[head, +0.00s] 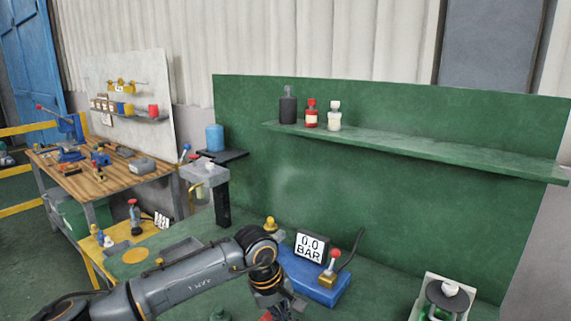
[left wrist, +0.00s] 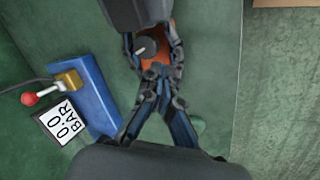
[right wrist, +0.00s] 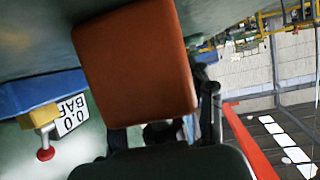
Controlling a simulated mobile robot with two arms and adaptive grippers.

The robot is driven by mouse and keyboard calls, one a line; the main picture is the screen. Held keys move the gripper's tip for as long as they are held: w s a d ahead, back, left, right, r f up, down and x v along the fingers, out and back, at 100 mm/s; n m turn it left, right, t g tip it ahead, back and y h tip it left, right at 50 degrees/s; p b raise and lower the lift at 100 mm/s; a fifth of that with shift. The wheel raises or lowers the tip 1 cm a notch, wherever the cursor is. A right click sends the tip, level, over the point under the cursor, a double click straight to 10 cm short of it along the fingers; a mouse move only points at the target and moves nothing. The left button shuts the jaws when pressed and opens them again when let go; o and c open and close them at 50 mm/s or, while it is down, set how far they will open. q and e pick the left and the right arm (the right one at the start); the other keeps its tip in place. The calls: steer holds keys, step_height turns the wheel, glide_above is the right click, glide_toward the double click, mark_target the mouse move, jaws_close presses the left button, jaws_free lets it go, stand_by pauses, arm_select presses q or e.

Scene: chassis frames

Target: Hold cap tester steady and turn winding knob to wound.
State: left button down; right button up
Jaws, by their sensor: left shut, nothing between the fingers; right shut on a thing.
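An orange-red box (left wrist: 158,56) stands low over the green bench in the left wrist view. On it is a round grey knob (left wrist: 145,47) with a white mark. My right gripper (left wrist: 154,62) reaches in from the top of that view, shut on the box. In the right wrist view the box (right wrist: 137,60) fills the middle, its knob hidden. My left gripper (left wrist: 154,80) is shut and empty, its fingertips close to the knob; I cannot tell if they touch it. In the head view my left arm mostly hides the box, with only a bit of red at the bottom edge.
A blue unit (head: 312,284) with a 0.0 BAR display (head: 309,247) and a red-knobbed lever (head: 333,262) stands beside my grippers. Behind is a green panel with a shelf (head: 420,147) of bottles. A black-topped device (head: 448,294) stands at right.

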arm_select(q)
steer(key=shift+r, duration=1.35)
step_height(320, 180, down, 6)
steer(key=s, duration=0.1)
steer(key=shift+s+d, duration=0.3)
steer(key=shift+d, duration=0.1)
steer(key=shift+w+d, duration=0.2)
steer(key=shift+d, duration=0.1)
steer(key=shift+w+a, duration=0.25)
steer(key=shift+w, duration=0.4)
stand_by(0.7)
steer(key=shift+a, duration=0.15)
